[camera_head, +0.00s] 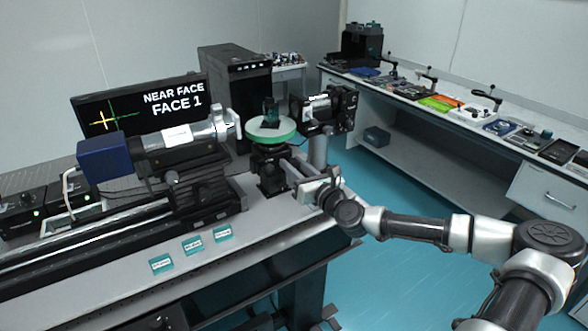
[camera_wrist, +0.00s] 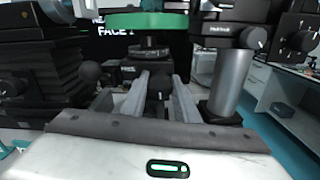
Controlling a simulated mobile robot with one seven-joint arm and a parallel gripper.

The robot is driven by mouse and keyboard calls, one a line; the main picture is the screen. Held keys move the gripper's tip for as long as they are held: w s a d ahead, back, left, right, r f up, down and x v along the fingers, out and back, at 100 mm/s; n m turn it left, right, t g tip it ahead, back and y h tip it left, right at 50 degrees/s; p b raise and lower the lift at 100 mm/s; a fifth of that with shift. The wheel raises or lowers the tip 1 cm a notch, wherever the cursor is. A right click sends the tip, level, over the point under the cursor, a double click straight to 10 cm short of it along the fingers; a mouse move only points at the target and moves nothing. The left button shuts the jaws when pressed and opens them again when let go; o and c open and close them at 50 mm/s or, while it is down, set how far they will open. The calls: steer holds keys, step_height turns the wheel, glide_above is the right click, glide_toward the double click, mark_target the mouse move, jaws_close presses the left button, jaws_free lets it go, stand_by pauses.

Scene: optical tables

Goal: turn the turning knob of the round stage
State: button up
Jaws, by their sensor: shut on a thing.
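The round stage (camera_head: 271,131) has a green rim and a pale top, on a black mount (camera_head: 272,180) at the table's edge. A small dark block with a teal part (camera_head: 270,110) stands on it. In the wrist view the green rim (camera_wrist: 155,22) is at the top. My gripper (camera_head: 286,168) reaches in from the right, below the disc. Its two grey fingers (camera_wrist: 157,88) point at the mount, with the dark turning knob (camera_wrist: 157,100) between them. My gripper is shut on the knob. In the head view the knob is hidden by the gripper.
A tube instrument with a blue end (camera_head: 103,158) stands left of the stage. A camera-like device on a post (camera_head: 318,150) is close on the right of my gripper. A monitor (camera_head: 145,105) reads "NEAR FACE, FACE 1". Teal labelled blocks (camera_head: 193,244) lie in front.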

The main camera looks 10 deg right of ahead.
steer(key=shift+m, duration=0.8)
steer(key=o, duration=1.1)
steer(key=shift+c, duration=0.2)
steer(key=shift+s+b, duration=0.1)
steer(key=shift+b, duration=0.2)
steer(key=b+v, duration=0.1)
steer(key=v, duration=1.6)
steer(key=shift+s, duration=0.15)
steer(key=shift+a, duration=0.15)
